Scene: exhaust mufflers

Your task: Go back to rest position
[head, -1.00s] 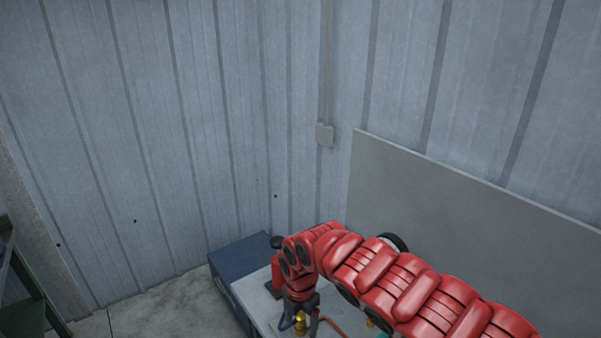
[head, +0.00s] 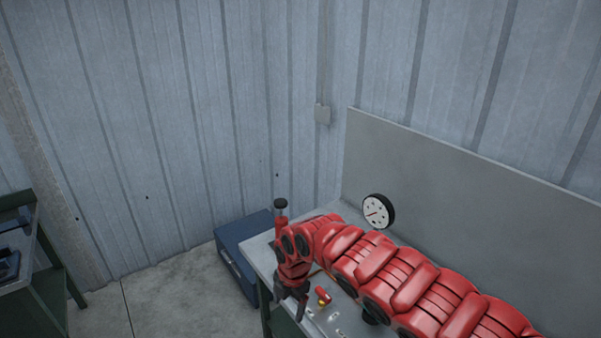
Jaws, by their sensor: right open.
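My right arm comes in from the lower right in red segments and reaches over a grey workbench (head: 258,254). My right gripper (head: 288,303) hangs at the arm's end, pointing down at the bench's front left edge. Its dark fingers are apart, with nothing seen between them. My left gripper is not in the head view. No exhaust muffler can be made out.
A round white gauge (head: 377,211) stands at the back of the bench, before a grey panel (head: 450,185). A small red and brass part (head: 323,296) lies near my gripper. A blue cabinet (head: 240,255) stands beside the bench. Floor between is clear.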

